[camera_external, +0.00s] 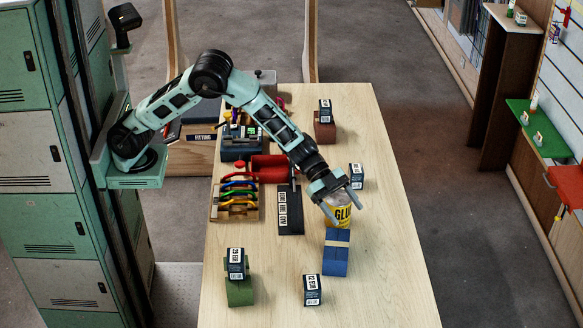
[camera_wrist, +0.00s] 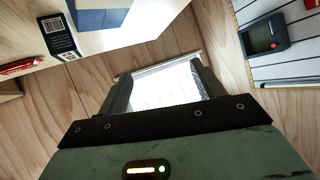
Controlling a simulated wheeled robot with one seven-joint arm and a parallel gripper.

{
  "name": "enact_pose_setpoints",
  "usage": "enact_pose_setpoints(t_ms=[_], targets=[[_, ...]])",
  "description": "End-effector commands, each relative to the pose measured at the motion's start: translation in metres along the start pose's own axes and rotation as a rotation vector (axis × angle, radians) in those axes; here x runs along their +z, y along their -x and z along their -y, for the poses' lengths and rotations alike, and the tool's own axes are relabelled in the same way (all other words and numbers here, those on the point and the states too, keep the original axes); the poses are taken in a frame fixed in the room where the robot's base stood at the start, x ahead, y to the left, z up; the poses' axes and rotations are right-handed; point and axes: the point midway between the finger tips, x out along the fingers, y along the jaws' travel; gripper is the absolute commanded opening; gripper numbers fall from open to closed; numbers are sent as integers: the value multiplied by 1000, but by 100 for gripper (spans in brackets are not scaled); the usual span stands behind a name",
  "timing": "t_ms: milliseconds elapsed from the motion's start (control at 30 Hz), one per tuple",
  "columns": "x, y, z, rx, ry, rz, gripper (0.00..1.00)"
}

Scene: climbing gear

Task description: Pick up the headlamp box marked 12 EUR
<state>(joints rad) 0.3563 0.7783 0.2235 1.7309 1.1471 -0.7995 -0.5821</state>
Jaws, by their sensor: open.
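The headlamp box marked 12 EUR (camera_external: 312,290) is a small dark box with a white label. It stands on the near part of the table (camera_external: 370,300), right of the box on the green block. My gripper (camera_external: 341,207) is open, at the yellow glue tin (camera_external: 342,217), well beyond the 12 EUR box and slightly right of it. I cannot tell whether it touches the tin. In the wrist view my gripper (camera_wrist: 160,90) has its fingers apart, with a bright white patch between them. A dark box with a barcode label (camera_wrist: 59,36) shows there at upper left; its price is not readable.
Similar dark boxes stand on a green block (camera_external: 236,262), on a brown block (camera_external: 325,110) and at the right (camera_external: 357,174). A blue block (camera_external: 336,258) lies between the tin and the 12 EUR box. A cable rack (camera_external: 235,202) is at left. The near right table is clear.

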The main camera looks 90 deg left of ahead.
Motion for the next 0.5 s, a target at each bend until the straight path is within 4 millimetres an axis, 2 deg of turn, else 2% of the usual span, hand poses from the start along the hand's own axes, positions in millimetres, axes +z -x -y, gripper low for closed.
enact_pose_setpoints(t_ms=[33,100,200,333,500], targets=[[-10,-28,-38,119,-30,-37,67],[-19,-52,-84,265,-56,-83,67],[-26,-71,-134,424,-77,-125,67],[-26,-80,-166,525,-86,-145,67],[-10,-90,-173,540,-84,-147,67]])
